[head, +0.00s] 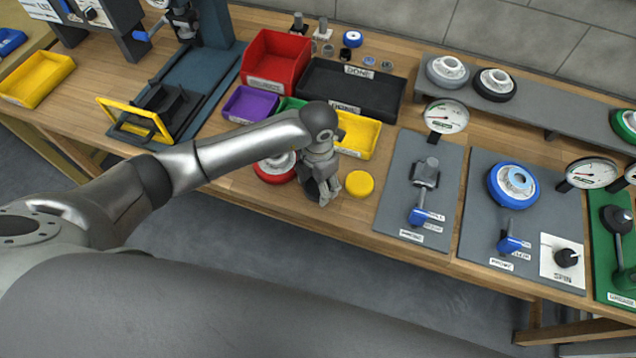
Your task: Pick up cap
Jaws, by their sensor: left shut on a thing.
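My left gripper (323,191) points down over the front of the bench. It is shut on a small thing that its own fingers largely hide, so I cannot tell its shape. A round yellow cap-like disc (359,184) shows just right of the fingers, near the front edge. I cannot tell whether the fingers touch it. My right gripper is not in view.
A red wheel (277,172) with a pale hub is partly behind my left arm. A yellow bin (358,134), a black tray (350,92) and a red bin (277,58) stand behind. Grey fixture boards (395,190) lie to the right, with gauges and a blue wheel (498,187).

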